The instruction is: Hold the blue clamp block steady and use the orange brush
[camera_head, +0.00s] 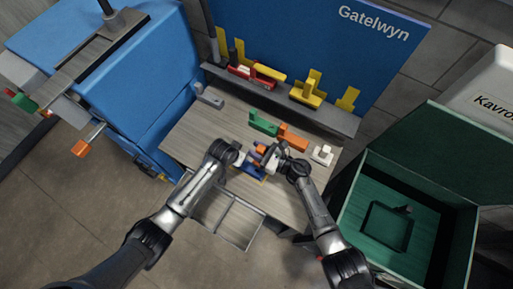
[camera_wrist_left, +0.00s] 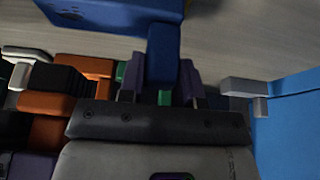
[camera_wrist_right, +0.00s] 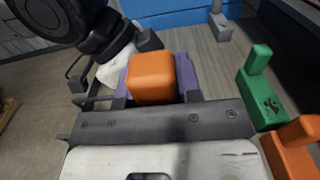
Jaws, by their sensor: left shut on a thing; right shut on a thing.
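The blue clamp block (camera_head: 250,171) sits on the wooden table in front of my arms. In the left wrist view its blue body (camera_wrist_left: 110,14) is at the top, with a narrow blue part between the purple fingertips. My left gripper (camera_wrist_left: 163,80) is shut on that part. My right gripper (camera_wrist_right: 157,90) is shut on the orange brush (camera_wrist_right: 152,78), whose orange end stands up between the purple pads. In the head view the orange brush (camera_head: 260,149) is close above the blue block, largely hidden by the grippers. Its bristles are not clearly seen.
A green block (camera_head: 263,124), orange block (camera_head: 292,141) and light grey block (camera_head: 321,155) lie behind and right of the grippers. A grey block (camera_head: 208,97) is at the back left. A shelf (camera_head: 325,121) carries red and yellow pieces. A green box (camera_head: 448,240) stands right.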

